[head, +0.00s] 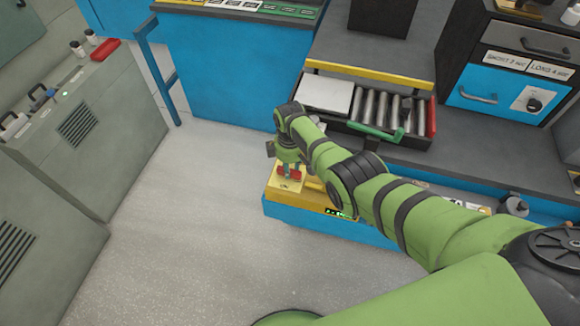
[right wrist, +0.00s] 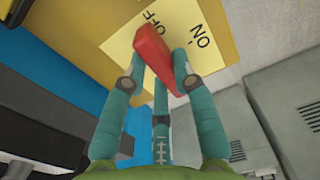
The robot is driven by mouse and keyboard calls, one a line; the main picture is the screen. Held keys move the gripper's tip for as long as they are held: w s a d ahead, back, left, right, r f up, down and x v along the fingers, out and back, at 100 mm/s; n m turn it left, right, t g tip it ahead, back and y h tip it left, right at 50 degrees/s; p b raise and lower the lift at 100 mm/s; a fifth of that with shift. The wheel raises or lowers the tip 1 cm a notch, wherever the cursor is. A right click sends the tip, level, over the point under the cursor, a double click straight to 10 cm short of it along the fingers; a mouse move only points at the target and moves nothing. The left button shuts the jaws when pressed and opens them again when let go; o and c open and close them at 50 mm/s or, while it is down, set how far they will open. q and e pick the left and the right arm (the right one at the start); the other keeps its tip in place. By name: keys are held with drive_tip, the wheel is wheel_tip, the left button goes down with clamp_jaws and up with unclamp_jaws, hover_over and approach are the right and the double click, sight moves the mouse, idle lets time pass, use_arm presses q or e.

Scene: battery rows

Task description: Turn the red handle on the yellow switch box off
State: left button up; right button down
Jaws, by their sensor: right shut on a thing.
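The yellow switch box (head: 286,187) sits at the left end of the low blue unit in the head view. Its red handle (head: 289,173) shows just under my right gripper (head: 287,163). In the right wrist view the red handle (right wrist: 152,52) lies between the teal fingers of my right gripper (right wrist: 158,72), which is shut on it. The handle slants across a pale yellow label (right wrist: 188,22) with the words OFF and ON. OFF is at the handle's upper end and ON to its right. The fingers hide part of the label. My left gripper is not in view.
An open drawer (head: 341,125) with grey cylinders and a green handle is behind my right arm. Grey cabinets (head: 90,140) stand at the left, and a blue rail (head: 158,75) stands near them. The pale floor (head: 190,240) between is clear.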

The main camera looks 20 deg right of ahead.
drive_tip(key=shift+n, duration=0.4)
drive_tip(key=c, duration=1)
unclamp_jaws()
wheel_tip(320, 180, up, 12)
